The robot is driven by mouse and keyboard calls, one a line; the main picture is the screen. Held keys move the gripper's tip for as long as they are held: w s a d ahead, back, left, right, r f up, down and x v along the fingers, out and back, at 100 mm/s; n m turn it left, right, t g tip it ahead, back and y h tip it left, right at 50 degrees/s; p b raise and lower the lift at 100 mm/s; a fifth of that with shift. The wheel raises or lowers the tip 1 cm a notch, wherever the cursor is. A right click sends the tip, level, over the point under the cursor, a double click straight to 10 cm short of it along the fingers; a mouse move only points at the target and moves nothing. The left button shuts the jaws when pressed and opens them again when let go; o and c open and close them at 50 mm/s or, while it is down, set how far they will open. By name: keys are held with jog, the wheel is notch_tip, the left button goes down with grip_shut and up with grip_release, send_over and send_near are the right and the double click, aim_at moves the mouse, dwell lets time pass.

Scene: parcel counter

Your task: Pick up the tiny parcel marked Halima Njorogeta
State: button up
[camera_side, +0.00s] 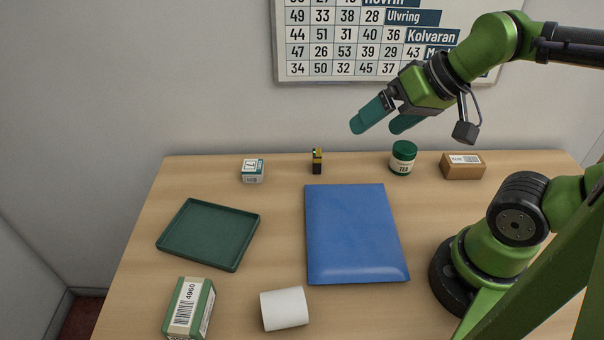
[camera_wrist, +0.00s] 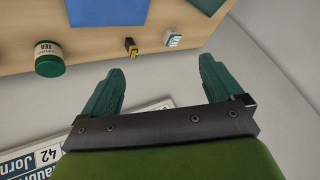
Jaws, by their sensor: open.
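No name Halima Njorogeta can be read on any parcel. A small white and teal box (camera_side: 252,172) with a printed label stands at the back left of the counter. It also shows in the wrist view (camera_wrist: 173,40). A small brown box (camera_side: 463,167) with a barcode label lies at the back right. A larger green box (camera_side: 190,308) with a white label reading 4960 stands at the front left. My gripper (camera_side: 377,125) is open and empty, high above the back of the counter. Its two teal fingers stand apart in the wrist view (camera_wrist: 160,64).
A green tea tin (camera_side: 403,157) and a small black and yellow object (camera_side: 317,161) stand along the back. A blue padded envelope (camera_side: 355,232) lies in the middle, beside an empty green tray (camera_side: 207,232). A white roll (camera_side: 284,308) lies in front. A number chart (camera_side: 350,40) hangs behind.

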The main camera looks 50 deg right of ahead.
jog(key=m+g+h, duration=0.2)
jog(key=m+g, duration=0.5)
jog(key=m, duration=1.6)
send_over(465, 159)
notch_tip(465, 159, down, 18)
jog(key=shift+s+d+r, duration=0.1)
jog(key=shift+s+d, duration=0.05)
jog(key=shift+a+f, duration=0.15)
jog(key=shift+f, duration=1.3)
jog(key=shift+a+f, duration=0.1)
jog(key=shift+f, duration=1.35)
jog(key=c, duration=1.2)
